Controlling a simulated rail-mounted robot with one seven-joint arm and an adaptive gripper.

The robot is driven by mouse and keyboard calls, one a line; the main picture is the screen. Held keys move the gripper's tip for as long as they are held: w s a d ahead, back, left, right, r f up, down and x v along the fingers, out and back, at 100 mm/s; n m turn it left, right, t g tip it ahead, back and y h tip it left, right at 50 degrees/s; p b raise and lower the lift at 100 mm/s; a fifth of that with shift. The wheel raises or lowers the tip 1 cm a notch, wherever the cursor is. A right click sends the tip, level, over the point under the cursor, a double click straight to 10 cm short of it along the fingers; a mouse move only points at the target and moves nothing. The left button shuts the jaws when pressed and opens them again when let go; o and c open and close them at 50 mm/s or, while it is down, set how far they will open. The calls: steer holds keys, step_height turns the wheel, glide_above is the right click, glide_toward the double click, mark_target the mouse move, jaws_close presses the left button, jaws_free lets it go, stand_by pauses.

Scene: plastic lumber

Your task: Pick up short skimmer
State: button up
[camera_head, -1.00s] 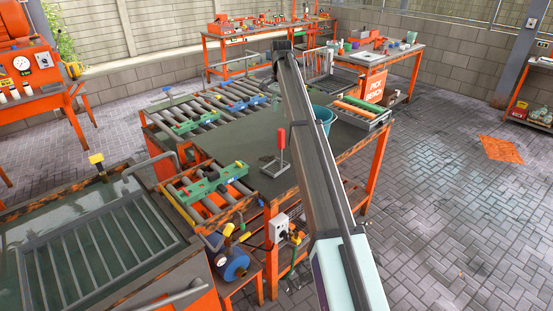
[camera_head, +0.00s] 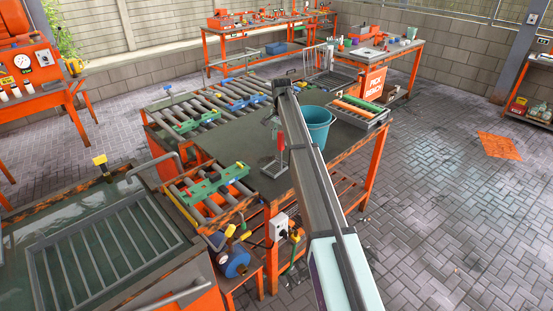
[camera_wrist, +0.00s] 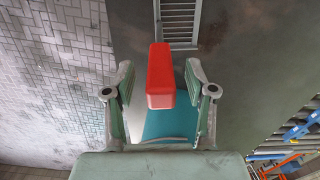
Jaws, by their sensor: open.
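The skimmer has a red block handle (camera_wrist: 160,75) standing between my two fingers in the wrist view. My gripper (camera_wrist: 159,84) is open, with a finger on either side of the handle and visible gaps to it. The skimmer's flat grey base (camera_head: 274,165) shows below, on the workbench top (camera_head: 242,148). I cannot see the stem clearly.
A teal bucket (camera_head: 318,120) stands on the bench just right of my gripper. Roller conveyors (camera_head: 215,105) with green and blue parts lie behind left. Another roller rack (camera_head: 207,187) sits front left. A tray with rollers (camera_head: 361,110) is at the right. The bench middle is clear.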

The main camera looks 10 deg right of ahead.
steer(key=shift+f, duration=0.3)
jaws_close()
steer(key=shift+r, duration=0.1)
